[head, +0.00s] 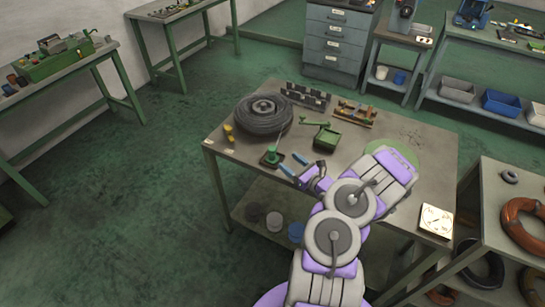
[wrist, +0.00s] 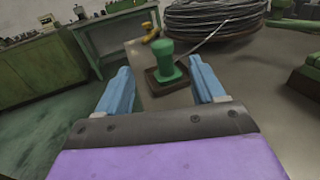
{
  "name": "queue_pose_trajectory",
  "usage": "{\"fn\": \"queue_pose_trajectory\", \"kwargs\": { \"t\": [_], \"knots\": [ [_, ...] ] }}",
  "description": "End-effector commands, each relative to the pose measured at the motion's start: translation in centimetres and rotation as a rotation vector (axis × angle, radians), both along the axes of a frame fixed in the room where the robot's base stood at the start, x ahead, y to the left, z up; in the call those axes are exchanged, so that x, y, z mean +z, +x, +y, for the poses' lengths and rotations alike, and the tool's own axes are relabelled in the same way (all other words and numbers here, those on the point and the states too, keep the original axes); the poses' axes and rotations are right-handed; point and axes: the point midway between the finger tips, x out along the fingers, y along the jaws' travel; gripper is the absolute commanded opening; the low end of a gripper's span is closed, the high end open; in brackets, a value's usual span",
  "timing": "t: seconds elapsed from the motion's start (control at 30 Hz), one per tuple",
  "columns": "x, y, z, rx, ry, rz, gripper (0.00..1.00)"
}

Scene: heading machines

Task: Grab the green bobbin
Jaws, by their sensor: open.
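The green bobbin (head: 271,155) stands upright on a small dark square tray (head: 264,164) near the left front part of the workbench (head: 232,150). In the wrist view the green bobbin (wrist: 167,65) sits ahead of my gripper, roughly between the lines of its two fingers. My gripper (head: 290,170) is open, its blue fingers pointing toward the bobbin from the right. In the wrist view my gripper (wrist: 163,80) shows a wide empty gap, and the fingers do not appear to touch the bobbin.
A large wire coil (head: 262,116) lies behind the bobbin, with a wire running toward it. A yellow piece (head: 229,132) stands to the left. A green box-like device (head: 327,138) is on the right. Bare bench top lies left of the tray.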

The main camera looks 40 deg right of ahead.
Motion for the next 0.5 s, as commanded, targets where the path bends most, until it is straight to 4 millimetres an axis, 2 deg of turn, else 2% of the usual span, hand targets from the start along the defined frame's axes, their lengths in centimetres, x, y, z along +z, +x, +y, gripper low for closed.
{"fn": "queue_pose_trajectory", "kwargs": {
  "t": [0.03,0.2,0.3,0.5],
  "knots": [
    [-0.2,1.1,0.3,0.006,-0.003,0.000,0.68],
    [-0.2,4.0,0.5,0.006,-0.002,0.001,0.68],
    [-0.1,5.1,0.5,0.003,-0.001,0.000,0.68],
    [0.0,6.0,0.5,0.003,0.000,0.000,0.68]
  ]
}}
